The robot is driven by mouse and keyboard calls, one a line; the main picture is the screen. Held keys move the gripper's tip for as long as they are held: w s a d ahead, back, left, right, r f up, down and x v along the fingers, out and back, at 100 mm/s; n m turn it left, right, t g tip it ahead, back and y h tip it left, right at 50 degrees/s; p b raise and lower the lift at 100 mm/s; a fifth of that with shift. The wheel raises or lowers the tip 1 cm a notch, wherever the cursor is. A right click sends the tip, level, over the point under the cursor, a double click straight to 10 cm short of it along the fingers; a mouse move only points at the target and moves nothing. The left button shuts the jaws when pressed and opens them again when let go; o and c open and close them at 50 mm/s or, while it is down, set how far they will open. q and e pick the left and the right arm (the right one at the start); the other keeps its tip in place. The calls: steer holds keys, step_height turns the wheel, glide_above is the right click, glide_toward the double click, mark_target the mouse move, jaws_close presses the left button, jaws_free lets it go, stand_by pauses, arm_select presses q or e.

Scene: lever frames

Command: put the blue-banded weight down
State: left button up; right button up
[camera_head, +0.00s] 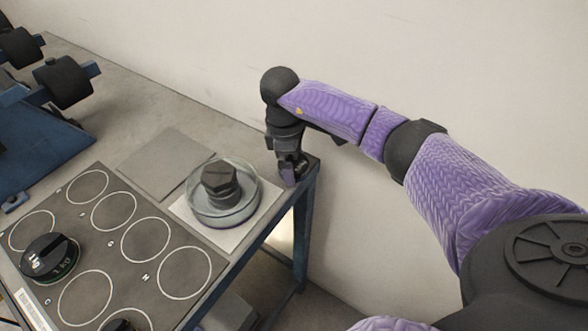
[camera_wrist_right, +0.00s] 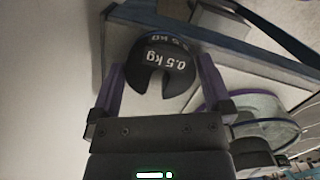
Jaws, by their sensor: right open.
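In the right wrist view, a dark slotted weight (camera_wrist_right: 182,66) marked 0.5 kg lies between the fingers of my right gripper (camera_wrist_right: 164,92). A thin bluish band shows along its far rim. The fingers stand apart on either side of it. In the head view, my right gripper (camera_head: 291,174) points down at the far right corner of the table (camera_head: 225,125). The weight is mostly or wholly hidden there by the gripper. I cannot tell exactly how its underside meets the table. My left gripper is not in view.
A clear round dish (camera_head: 238,214) holding a dark hexagonal piece (camera_head: 219,184) stands left of the gripper. A board with white circles (camera_head: 130,270) bears a green-banded weight (camera_head: 50,257). A grey square plate (camera_head: 160,165) lies behind. Blue-framed equipment (camera_head: 40,140) stands far left.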

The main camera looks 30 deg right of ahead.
steer(key=shift+r, duration=0.15)
jaws_close()
